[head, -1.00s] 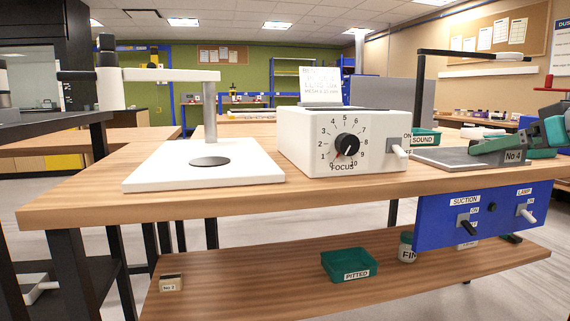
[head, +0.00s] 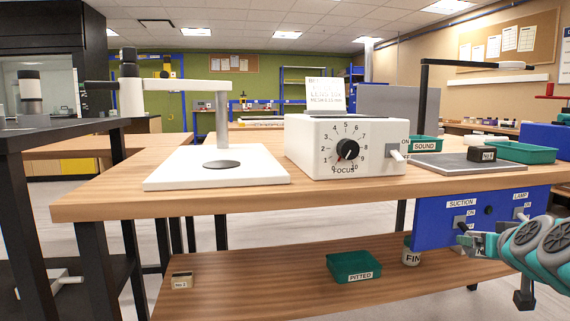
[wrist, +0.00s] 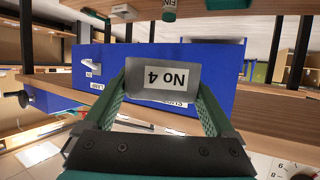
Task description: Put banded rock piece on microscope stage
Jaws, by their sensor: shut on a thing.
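My gripper (head: 474,244) is at the lower right of the head view, in front of the blue switch panel. In the wrist view my gripper (wrist: 165,98) is shut on a grey block (wrist: 150,72) with a "No 4" label, upside down there. Banding is not visible on its face. The microscope stage is a white base (head: 180,178) with a dark disc (head: 222,164), on the wooden bench left of the focus box. It is well left of my gripper, and the disc is bare. A white arm and grey post stand over its back.
A white focus box (head: 310,160) with a dial stands right of the stage. A dark labelled block (head: 482,154) sits on the grey mat (head: 440,163). The blue panel (head: 425,225) hangs off the bench front. A green "PITTED" tray (head: 352,264) is on the lower shelf.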

